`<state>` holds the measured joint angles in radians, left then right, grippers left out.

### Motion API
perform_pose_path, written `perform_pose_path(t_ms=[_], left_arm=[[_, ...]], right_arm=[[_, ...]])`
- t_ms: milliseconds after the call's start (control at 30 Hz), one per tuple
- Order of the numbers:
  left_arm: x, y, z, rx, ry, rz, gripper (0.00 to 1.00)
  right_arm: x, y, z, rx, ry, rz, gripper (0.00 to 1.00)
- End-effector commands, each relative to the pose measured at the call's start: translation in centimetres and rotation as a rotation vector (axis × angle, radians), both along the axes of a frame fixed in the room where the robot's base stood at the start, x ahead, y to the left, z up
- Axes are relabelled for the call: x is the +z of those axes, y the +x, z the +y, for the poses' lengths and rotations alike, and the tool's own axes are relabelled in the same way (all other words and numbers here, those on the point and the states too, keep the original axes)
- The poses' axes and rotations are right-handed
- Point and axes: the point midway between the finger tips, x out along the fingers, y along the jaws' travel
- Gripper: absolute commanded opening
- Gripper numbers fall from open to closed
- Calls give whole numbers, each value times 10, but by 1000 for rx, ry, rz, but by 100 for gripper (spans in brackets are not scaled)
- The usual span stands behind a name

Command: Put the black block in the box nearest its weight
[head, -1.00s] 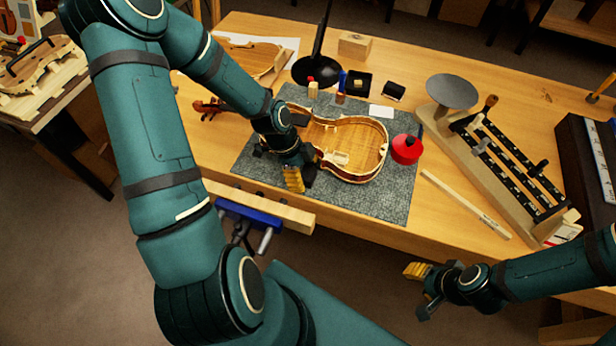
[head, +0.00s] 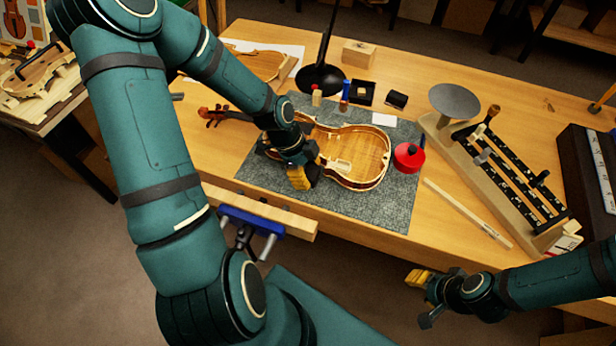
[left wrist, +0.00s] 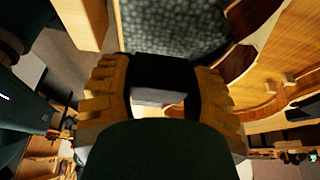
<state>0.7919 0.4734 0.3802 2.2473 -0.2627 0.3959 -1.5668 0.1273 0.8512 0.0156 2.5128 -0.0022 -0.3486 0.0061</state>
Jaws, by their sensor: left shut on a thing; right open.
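My left gripper (head: 303,177) is over the near left part of the grey mat, beside the open violin body. Its yellow fingers are shut on a dark block (left wrist: 160,72), which shows between them in the left wrist view. A pale patch shows just below the block there. In the head view the fingers mostly hide it. My right gripper (head: 420,290) is open and empty, off the bench's near edge. A black open box (head: 362,92) and a smaller black item (head: 397,100) stand at the back of the mat. I cannot read any weight marks.
The violin body (head: 365,165) lies on the mat (head: 385,212), with a red pot (head: 408,157) to its right. A balance with a grey pan (head: 455,102) stands at the right. A black lamp (head: 320,78) and a wooden block (head: 358,53) are behind. A vice (head: 250,220) is at the front.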

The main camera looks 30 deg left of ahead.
Motion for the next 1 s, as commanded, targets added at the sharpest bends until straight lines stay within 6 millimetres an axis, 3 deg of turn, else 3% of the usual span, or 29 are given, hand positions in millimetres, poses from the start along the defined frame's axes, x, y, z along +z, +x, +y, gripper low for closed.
perform_pose_path(t_ms=[100,333,667,1000], left_arm=[[28,0,1,0,3,-3,18],[57,0,1,0,1,0,18],[63,4,-7,25,1,0,18],[64,26,-47,234,2,-2,18]], right_arm=[[10,3,0,-4,-2,-6,44],[18,6,-1,-10,-3,-13,44],[18,7,-1,-11,-4,-15,44],[18,7,-1,-11,-4,-15,44]])
